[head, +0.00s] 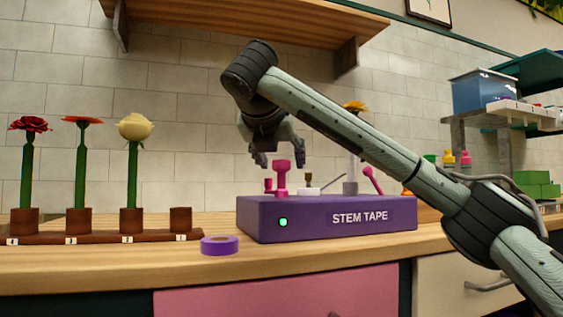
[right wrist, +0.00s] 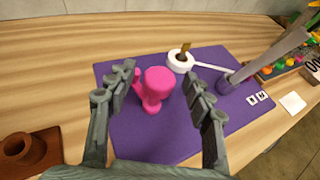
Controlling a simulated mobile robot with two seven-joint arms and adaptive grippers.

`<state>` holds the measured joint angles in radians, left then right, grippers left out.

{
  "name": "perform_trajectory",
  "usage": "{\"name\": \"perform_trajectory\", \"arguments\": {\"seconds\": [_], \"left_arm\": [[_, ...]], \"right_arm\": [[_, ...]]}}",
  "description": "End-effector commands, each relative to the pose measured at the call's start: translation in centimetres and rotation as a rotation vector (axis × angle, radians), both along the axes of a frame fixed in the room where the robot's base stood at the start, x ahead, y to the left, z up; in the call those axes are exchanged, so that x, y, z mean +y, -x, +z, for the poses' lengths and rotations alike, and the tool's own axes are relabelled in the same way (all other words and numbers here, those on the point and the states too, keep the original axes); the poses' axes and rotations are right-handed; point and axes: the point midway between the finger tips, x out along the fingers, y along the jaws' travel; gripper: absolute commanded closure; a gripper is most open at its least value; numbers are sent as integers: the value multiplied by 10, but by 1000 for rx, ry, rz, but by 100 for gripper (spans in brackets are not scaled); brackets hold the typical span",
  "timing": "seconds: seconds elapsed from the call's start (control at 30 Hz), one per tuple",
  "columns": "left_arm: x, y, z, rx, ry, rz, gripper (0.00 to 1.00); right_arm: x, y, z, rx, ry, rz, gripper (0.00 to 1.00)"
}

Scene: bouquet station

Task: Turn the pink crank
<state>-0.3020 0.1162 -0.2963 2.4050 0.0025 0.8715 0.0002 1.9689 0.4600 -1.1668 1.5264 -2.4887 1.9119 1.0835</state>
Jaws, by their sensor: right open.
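The pink crank (head: 282,178) stands upright on top of the purple stem tape box (head: 300,225), near its left end. It has a thick, round-topped post and a smaller pink piece beside it. In the right wrist view the crank (right wrist: 158,84) lies between the two fingers. My right gripper (head: 279,158) is open and points down just above and around the crank's top, with gaps on both sides in the wrist view. Nothing is held. My left gripper is not in view.
A white roll (right wrist: 180,62) and a grey post (head: 350,180) are on the box. Another pink lever (head: 373,181) tilts at its right. A purple tape roll (head: 220,245) lies at the front left. A rack (head: 100,239) holds three flowers at left. A wooden shelf (head: 240,20) hangs above.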

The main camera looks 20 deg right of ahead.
Motion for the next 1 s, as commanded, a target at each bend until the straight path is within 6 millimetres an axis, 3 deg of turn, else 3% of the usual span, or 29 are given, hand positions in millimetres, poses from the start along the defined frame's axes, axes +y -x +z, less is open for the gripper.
{"name": "perform_trajectory", "arguments": {"seconds": [0.3,0.5,1.0], "left_arm": [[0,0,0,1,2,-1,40],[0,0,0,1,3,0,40],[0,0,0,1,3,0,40]], "right_arm": [[29,56,30,-9,4,1,48],[40,78,39,-6,2,0,48],[45,86,41,-1,-1,1,48]]}}
